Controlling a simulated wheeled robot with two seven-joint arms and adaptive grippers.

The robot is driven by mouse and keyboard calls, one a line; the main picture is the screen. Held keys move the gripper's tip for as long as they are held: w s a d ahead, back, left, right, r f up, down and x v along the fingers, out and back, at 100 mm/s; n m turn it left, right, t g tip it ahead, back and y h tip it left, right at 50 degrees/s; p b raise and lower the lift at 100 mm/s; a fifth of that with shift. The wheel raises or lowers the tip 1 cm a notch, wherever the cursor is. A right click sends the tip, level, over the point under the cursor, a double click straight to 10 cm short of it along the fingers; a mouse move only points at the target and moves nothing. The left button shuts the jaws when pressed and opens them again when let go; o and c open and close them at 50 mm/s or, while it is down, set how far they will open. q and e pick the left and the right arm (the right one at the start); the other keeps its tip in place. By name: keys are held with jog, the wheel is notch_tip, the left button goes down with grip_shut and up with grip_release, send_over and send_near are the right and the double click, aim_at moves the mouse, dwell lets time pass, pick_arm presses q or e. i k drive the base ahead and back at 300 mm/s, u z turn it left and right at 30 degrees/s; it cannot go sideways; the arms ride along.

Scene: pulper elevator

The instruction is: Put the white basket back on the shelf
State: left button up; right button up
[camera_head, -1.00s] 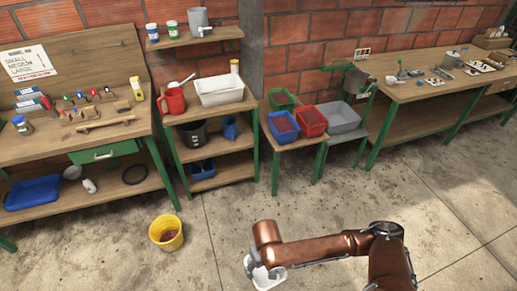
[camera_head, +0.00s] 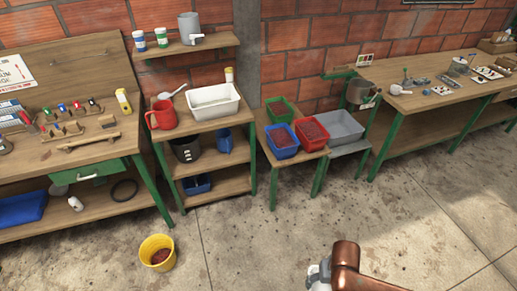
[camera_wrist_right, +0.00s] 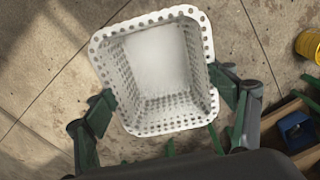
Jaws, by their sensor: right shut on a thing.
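The white basket (camera_wrist_right: 155,65) has many small round holes. It fills the middle of the right wrist view, with its open side toward the camera. My right gripper (camera_wrist_right: 165,88) has one finger at each side of the basket and is shut on it. In the head view my right gripper (camera_head: 320,274) is at the bottom edge, over the floor, and only a bit of white shows by it. The wooden shelf unit (camera_head: 205,125) with green legs stands against the brick wall, apart from the gripper. My left gripper is not in view.
A white basin (camera_head: 213,103) and a red jug (camera_head: 163,115) stand on the unit's top. A yellow bucket (camera_head: 157,252) is on the floor at front left. Blue (camera_head: 282,141) and red (camera_head: 311,136) bins sit on a low table. The floor between is clear.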

aim_at(222, 39)
jog(key=z, duration=0.25)
jog(key=i, duration=1.3)
jog(key=u, duration=0.7)
jog(key=i, duration=1.05)
jog(key=u, duration=0.75)
